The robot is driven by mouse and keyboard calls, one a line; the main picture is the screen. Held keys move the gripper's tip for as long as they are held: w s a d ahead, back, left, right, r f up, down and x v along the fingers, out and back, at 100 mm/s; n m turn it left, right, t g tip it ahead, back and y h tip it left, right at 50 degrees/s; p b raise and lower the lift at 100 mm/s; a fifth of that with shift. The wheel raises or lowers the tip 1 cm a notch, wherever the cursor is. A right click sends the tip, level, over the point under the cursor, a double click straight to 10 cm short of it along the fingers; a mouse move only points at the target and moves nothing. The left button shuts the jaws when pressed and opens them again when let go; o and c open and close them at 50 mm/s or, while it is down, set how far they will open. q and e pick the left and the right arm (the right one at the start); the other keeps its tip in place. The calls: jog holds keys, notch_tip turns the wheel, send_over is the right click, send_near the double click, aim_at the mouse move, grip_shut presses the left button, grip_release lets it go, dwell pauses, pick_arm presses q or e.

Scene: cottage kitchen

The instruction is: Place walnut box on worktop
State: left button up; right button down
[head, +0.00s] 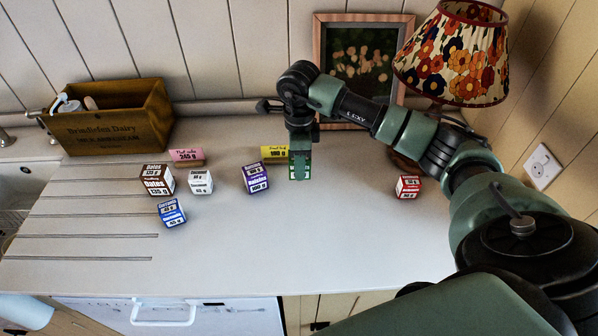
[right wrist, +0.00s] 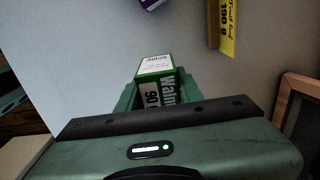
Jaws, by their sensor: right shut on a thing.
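The walnut box (right wrist: 167,88) is green and white, with "Waln" and "90" readable in the right wrist view. It sits between the green fingers of my right gripper (right wrist: 158,98), which is shut on it. In the head view the right gripper (head: 300,168) points down over the back middle of the pale worktop (head: 300,235), just right of the yellow card. The box is mostly hidden by the gripper there, and I cannot tell whether it touches the worktop. My left gripper is not in view.
A brown dates box (head: 157,180), white box (head: 200,182), blue box (head: 171,212) and purple box (head: 255,178) stand left of the gripper. A red box (head: 408,187) stands right. The front middle is clear.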

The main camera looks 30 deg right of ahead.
notch_tip(320, 180, down, 4)
jog(key=shift+p, duration=0.55)
jog(key=shift+f, duration=0.35)
jog(key=shift+f, duration=0.15)
jog(key=c, duration=0.9)
grip_release()
